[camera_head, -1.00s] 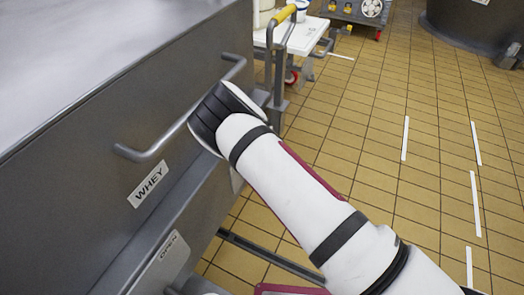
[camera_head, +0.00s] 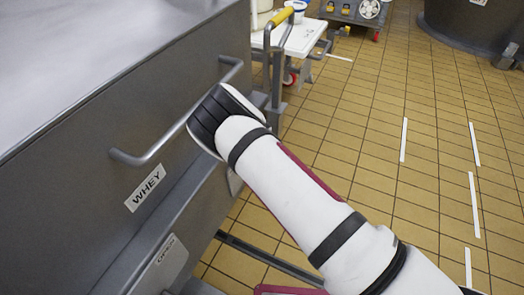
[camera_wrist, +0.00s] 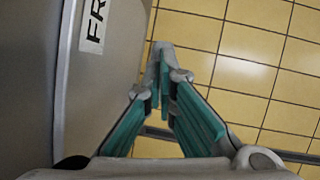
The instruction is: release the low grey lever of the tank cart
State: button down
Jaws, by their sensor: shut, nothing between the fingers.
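The grey tank cart (camera_head: 60,180) fills the left of the head view, with a WHEY label and a long bar handle (camera_head: 150,155) on its side. My gripper is hidden behind my white arm there. In the wrist view my gripper (camera_wrist: 164,62) has its teal-padded fingers converging at the tips, shut and empty, beside a grey wall (camera_wrist: 115,70) with a partly seen label reading FR. I cannot pick out the low grey lever for certain in either view. A dark grey bar (camera_head: 268,257) runs low over the floor beside the cart.
A dark vat (camera_head: 465,25) is at the back right. The tiled floor (camera_head: 400,110) to the right is mostly clear.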

notch_tip(320, 180, up, 12)
jog(key=s+d+p, duration=0.1)
jog(key=s+p, duration=0.1)
jog(key=p, duration=0.3)
jog(key=shift+s+r, duration=0.2)
jog(key=shift+s, duration=0.1)
jog(key=shift+d, duration=0.1)
